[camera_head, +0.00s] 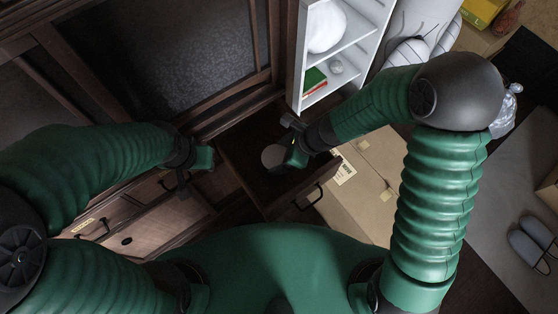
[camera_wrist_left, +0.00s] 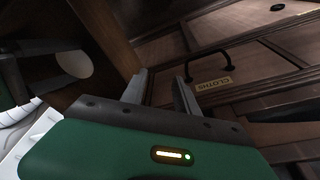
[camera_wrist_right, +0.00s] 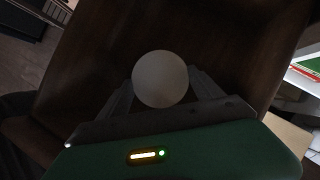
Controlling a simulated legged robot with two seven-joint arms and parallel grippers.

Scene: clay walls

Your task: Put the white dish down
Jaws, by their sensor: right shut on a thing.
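The white dish (camera_head: 273,156) is a small round pale disc over the inside of the open dark wooden drawer (camera_head: 258,189). My right gripper (camera_wrist_right: 160,90) is shut on the dish (camera_wrist_right: 160,78), whose edge sits between its two fingers. Whether the dish touches the drawer floor I cannot tell. The dish also shows at the left of the left wrist view (camera_wrist_left: 75,64). My left gripper (camera_wrist_left: 163,80) has its fingers apart with nothing between them, by the drawer's left side. In the head view its fingers are hard to see.
A drawer front with a black handle (camera_wrist_left: 208,60) and a "CLOTHS" label lies below the left gripper. A white shelf (camera_head: 343,50) stands at the back. A cardboard box (camera_head: 362,190) is right of the drawer. Slippers (camera_head: 530,248) lie on the floor at far right.

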